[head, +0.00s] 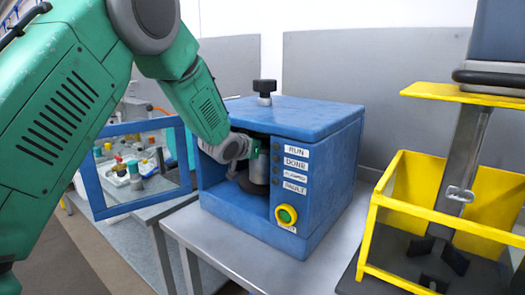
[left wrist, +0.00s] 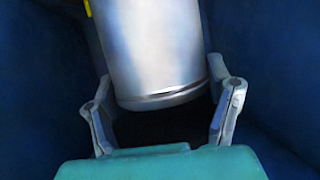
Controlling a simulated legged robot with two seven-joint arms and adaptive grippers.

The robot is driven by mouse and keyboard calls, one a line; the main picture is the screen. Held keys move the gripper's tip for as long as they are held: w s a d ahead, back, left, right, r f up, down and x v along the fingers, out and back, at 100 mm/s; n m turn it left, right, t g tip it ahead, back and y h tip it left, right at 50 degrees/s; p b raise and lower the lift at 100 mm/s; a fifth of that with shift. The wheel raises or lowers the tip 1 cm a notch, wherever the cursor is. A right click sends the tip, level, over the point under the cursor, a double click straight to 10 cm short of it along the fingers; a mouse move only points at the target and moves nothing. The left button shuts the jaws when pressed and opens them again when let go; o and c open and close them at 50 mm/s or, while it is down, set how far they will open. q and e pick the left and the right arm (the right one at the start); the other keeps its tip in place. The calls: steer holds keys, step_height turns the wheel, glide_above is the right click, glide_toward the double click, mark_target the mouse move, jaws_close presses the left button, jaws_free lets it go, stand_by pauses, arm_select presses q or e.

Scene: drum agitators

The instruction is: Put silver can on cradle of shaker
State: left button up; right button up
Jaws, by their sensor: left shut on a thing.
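The silver can (left wrist: 150,50) is between the fingers of my left gripper (left wrist: 160,100) in the left wrist view. The gripper is shut on it, with a finger on each side near the can's lower end. In the head view my left gripper (head: 245,150) reaches through the open front of the blue shaker (head: 300,115). The can is mostly hidden there by my arm and the housing. A dark round part, seemingly the cradle (head: 253,187), shows just below the gripper. I cannot tell whether the can touches it. My right gripper is not in view.
The shaker's windowed door (head: 93,190) stands open at the left. A panel with labels and a yellow-ringed green button (head: 286,215) borders the opening's right side. The grey table (head: 190,225) has a clear front strip.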

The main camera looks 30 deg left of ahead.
arm_select(q)
steer(key=shift+a+r, duration=0.1)
steer(key=o, duration=1.5)
steer(key=shift+s, duration=0.1)
steer(key=shift+c, duration=0.2)
steer(key=shift+o, duration=1.3)
steer(key=shift+s+d, duration=0.2)
steer(key=s, duration=1.2)
steer(key=shift+s+d+r+b, duration=0.2)
steer(key=shift+s+d+b, duration=0.15)
steer(key=shift+b, duration=0.1)
